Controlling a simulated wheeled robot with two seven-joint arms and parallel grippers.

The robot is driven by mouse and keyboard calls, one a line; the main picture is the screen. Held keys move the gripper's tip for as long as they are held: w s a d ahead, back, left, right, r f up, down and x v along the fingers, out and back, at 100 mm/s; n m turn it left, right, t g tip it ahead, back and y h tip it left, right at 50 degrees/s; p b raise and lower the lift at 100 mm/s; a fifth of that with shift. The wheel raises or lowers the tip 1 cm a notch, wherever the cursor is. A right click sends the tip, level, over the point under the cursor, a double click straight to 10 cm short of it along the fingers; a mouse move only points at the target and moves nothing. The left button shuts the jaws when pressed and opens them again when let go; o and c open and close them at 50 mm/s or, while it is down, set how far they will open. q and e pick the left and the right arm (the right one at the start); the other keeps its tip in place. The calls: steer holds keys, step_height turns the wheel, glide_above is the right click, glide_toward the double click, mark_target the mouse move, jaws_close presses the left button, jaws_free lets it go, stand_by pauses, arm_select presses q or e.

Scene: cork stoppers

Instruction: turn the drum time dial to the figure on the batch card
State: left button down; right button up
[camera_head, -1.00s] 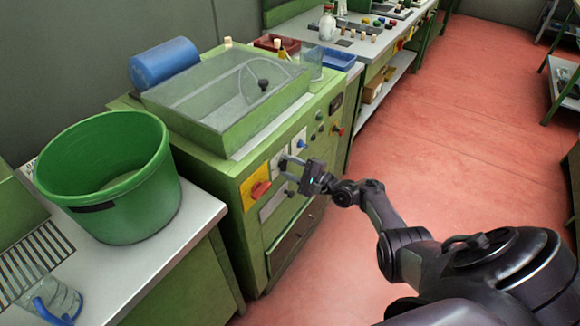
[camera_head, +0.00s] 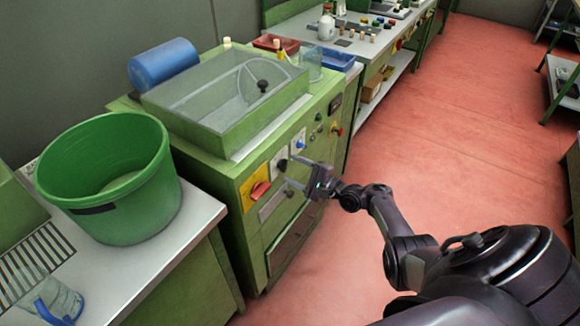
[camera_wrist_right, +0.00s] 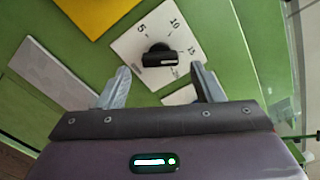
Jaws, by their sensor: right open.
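The time dial is a black bar knob (camera_wrist_right: 158,58) on a white plate (camera_wrist_right: 128,48) marked 5, 10 and 15 in the right wrist view. The bar lies roughly level in that view; I cannot surely tell which figure it marks. In the head view the knob (camera_head: 282,165) sits on the green machine's front panel. My right gripper (camera_head: 293,172) is open and empty, facing the panel, apart from the knob. Its fingertips (camera_wrist_right: 160,70) flank the knob in the wrist view. I cannot pick out the batch card. My left gripper is out of view.
A red switch (camera_head: 260,190) on a yellow plate is left of the dial; a blue knob (camera_head: 300,144) is to its right. The clear-lidded drum housing (camera_head: 225,95) is above. A green tub (camera_head: 105,175) stands on the left bench. Red floor (camera_head: 440,150) is open at right.

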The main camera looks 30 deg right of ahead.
steer(key=v, duration=0.5)
steer(key=shift+s+d, duration=0.1)
steer(key=shift+s, duration=0.05)
steer(key=s+a+f+n+g+h, duration=0.1)
steer(key=s+a+f+n+g, duration=0.3)
steer(key=f, duration=0.5)
steer(key=s+a+f+n+g+h, duration=0.1)
steer(key=s+a+f+n, duration=0.15)
steer(key=s+f, duration=0.5)
steer(key=s+a+f+n+g+h, duration=0.1)
steer(key=s+a+f+n+g, duration=0.25)
steer(key=f, duration=0.65)
steer(key=s+a+f+n+g+h, duration=0.1)
steer(key=s+a+f+n+g, duration=0.1)
steer(key=s, duration=0.8)
steer(key=s+a+f+n+g+h, duration=0.1)
steer(key=s+a+f+n, duration=0.3)
steer(key=s, duration=0.6)
steer(key=s+a+f+n+g+h, duration=0.1)
steer(key=s+a+f+n+g, duration=0.2)
steer(key=s+f+n, duration=0.3)
steer(key=s+f+g, duration=0.1)
steer(key=s, duration=0.3)
steer(key=shift+f+h, duration=0.2)
steer(key=shift+h, duration=0.2)
steer(key=shift+w, duration=0.1)
